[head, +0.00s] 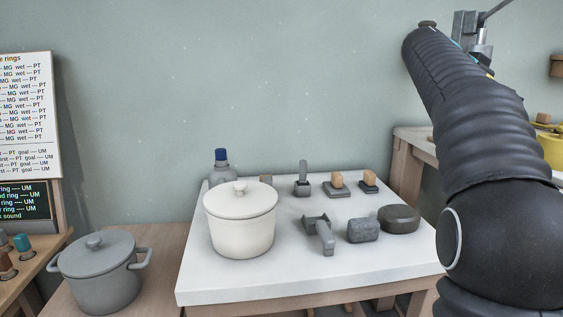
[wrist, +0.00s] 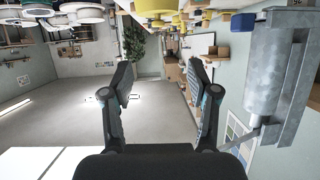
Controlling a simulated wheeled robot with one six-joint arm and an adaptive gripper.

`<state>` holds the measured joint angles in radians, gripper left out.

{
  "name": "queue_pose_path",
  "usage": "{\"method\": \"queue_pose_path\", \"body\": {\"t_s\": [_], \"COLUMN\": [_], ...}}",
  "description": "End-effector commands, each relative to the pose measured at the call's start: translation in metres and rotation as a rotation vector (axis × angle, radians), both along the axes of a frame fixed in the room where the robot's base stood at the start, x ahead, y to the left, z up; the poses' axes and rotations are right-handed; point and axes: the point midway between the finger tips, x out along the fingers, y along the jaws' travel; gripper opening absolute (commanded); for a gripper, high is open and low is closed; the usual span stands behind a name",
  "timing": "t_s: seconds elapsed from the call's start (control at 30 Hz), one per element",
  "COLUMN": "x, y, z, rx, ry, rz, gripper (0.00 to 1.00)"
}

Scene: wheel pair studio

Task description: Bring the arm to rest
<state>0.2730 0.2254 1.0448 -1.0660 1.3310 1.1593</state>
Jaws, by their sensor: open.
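My arm (head: 480,140) rises at the right of the head view in a black ribbed sleeve, bent near the top edge. The gripper cannot be made out in the head view. In the wrist view my gripper (wrist: 162,80) shows its two dark fingers spread wide apart. Nothing is between the fingers, and only the distant room shows there. The wrist picture appears upside down, with benches and pots along its top. The gripper touches nothing that I can see.
A white table (head: 270,282) holds a cream lidded pot (head: 240,225), a blue-capped bottle (head: 221,160), and several small tools and blocks. A grey pot (head: 97,275) stands at the left. A grey metal cylinder on a bracket (wrist: 270,85) is close by, right of the fingers.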

Motion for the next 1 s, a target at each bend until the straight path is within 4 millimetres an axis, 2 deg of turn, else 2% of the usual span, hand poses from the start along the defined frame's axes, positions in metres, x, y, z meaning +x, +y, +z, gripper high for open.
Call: {"method": "queue_pose_path", "body": {"t_s": [0.17, 0.27, 0.43, 0.57, 0.67, 0.77, 0.87, 1.0], "x": [0.01, 0.019, 0.031, 0.031, 0.024, 0.008, -0.015, -0.057], "y": [0.004, 0.007, 0.015, 0.03, 0.051, 0.083, 0.119, 0.172], "z": [-0.008, -0.027, -0.073, -0.113, -0.146, -0.181, -0.214, -0.256], "rx": [0.009, 0.034, 0.094, 0.157, 0.212, 0.272, 0.328, 0.395], "ry": [0.087, 0.164, 0.308, 0.424, 0.512, 0.593, 0.655, 0.707], "rz": [0.079, 0.139, 0.254, 0.37, 0.484, 0.62, 0.761, 0.943], "gripper": [0.6, 0.6, 0.6, 0.6, 0.6, 0.6, 0.6, 0.6]}}
